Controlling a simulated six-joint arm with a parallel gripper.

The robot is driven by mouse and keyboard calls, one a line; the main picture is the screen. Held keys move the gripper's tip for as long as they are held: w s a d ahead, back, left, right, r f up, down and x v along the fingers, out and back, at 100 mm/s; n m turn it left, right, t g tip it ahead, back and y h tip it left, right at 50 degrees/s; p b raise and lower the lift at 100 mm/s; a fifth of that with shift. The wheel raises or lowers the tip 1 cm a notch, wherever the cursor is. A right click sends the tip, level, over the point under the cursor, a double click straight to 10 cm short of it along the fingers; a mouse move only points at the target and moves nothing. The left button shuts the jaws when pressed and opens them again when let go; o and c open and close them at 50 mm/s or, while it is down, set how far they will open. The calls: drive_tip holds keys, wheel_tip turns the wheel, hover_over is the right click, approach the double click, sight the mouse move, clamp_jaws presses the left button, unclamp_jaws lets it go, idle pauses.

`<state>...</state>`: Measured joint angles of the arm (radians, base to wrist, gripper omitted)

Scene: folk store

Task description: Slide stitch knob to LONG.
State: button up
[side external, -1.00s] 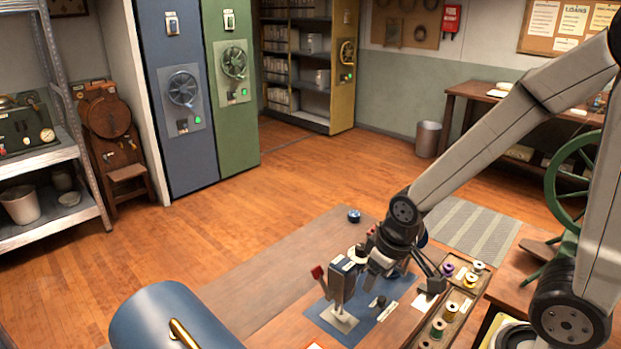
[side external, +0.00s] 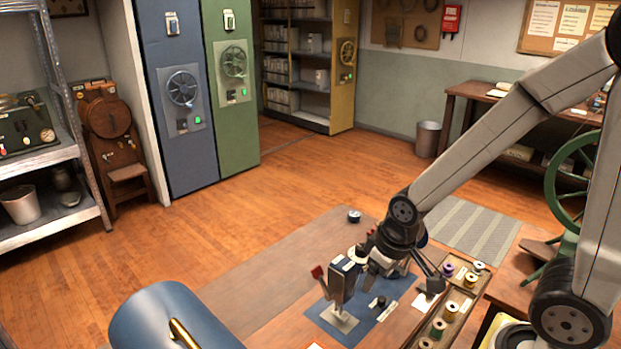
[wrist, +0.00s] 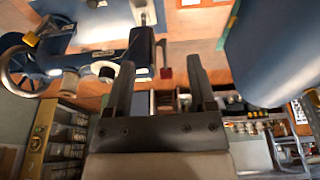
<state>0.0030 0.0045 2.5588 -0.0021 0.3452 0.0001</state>
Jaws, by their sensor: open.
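A small dark sewing machine (side external: 343,281) stands on a blue base plate (side external: 361,324) on the work table. A round black knob (side external: 381,302) sits on this plate, right of the machine, near a pale label strip (side external: 387,311). I cannot read whether LONG is marked there or tell for sure that this is the stitch knob. My gripper (side external: 378,272) is just behind and right of the machine's head, above the plate. In the wrist view my gripper (wrist: 161,66) is open and empty, with the machine's dark body (wrist: 137,48) beside one finger.
A tray with several thread spools (side external: 438,326) lies to the right. A large blue cylinder (side external: 165,312) is at front left. The table's left part is clear.

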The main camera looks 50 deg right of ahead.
drive_tip(key=w+d+f+m, duration=0.1)
drive_tip(key=w+d+f, duration=0.2)
drive_tip(key=d+f, duration=0.45)
drive_tip(key=m+t, duration=0.1)
drive_tip(key=t, duration=0.1)
approach(382, 299)
drive_tip(key=f, duration=0.2)
drive_tip(key=shift+w+a+r+h, duration=0.15)
drive_tip(key=shift+w+a+h, duration=0.1)
drive_tip(key=shift+w+h, duration=0.2)
drive_tip(key=shift+x, duration=3.9)
clamp_jaws()
drive_tip(key=shift+s, duration=0.1)
